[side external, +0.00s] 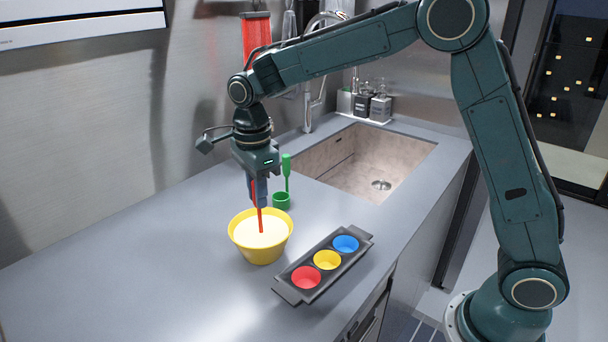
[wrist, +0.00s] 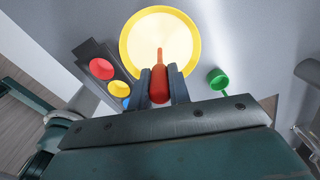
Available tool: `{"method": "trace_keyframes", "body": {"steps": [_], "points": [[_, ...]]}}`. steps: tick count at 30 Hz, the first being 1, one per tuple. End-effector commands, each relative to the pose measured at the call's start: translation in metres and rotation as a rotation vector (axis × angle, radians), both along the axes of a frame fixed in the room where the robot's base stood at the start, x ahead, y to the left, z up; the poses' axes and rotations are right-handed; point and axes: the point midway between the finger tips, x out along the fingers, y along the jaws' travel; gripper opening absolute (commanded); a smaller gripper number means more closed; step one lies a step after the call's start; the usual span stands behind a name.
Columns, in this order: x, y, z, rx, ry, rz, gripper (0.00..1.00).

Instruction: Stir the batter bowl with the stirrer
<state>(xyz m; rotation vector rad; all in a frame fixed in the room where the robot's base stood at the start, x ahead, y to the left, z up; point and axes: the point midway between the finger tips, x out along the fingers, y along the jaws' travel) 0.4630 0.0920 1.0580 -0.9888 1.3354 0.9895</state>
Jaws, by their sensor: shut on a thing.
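A yellow bowl (side external: 262,252) of pale batter (side external: 260,230) stands on the grey counter. It also shows in the wrist view, where its rim (wrist: 124,46) rings the batter (wrist: 155,28). My gripper (side external: 258,196) is above the bowl, shut on a red stirrer (side external: 261,222) by its upper part. In the wrist view the fingers (wrist: 161,88) grip the red stirrer handle (wrist: 159,82) from both sides. The stirrer points down, and its lower end appears to be in the batter; the tip is hidden.
A dark tray (side external: 284,290) with red (side external: 306,277), yellow (side external: 327,260) and blue (side external: 346,244) cups lies right of the bowl. The sink (side external: 362,160) is farther back. The counter's left is clear.

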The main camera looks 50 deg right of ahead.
Motion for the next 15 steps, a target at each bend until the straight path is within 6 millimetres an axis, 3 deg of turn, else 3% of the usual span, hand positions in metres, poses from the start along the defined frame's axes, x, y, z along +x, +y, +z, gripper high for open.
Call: {"method": "trace_keyframes", "body": {"steps": [15], "points": [[0.001, 0.000, 0.029, 0.000, -0.002, 0.000, 0.00]]}}
